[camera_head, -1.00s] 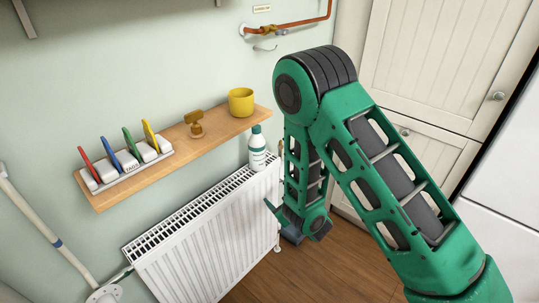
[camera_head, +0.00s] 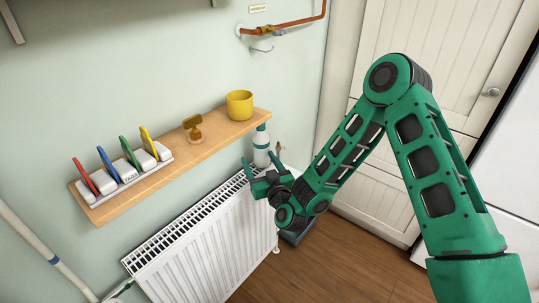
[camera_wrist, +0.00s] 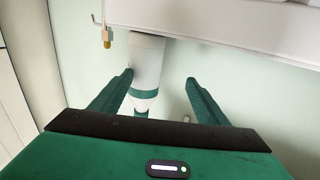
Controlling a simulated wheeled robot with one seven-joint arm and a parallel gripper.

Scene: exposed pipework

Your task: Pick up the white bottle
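The white bottle (camera_head: 261,142) with a green cap and label stands upright at the back right end of the radiator top. Its lower part is hidden behind my gripper in the head view. My gripper (camera_head: 258,157) is open and reaches toward the bottle from the front. In the wrist view, which is upside down, the bottle (camera_wrist: 148,60) shows between the two spread green fingers of my gripper (camera_wrist: 159,75). It sits closer to the left finger, whose tip overlaps its edge; I cannot tell whether they touch.
The white radiator (camera_head: 190,254) is below. A brass valve (camera_wrist: 107,37) shows beside the bottle in the wrist view.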

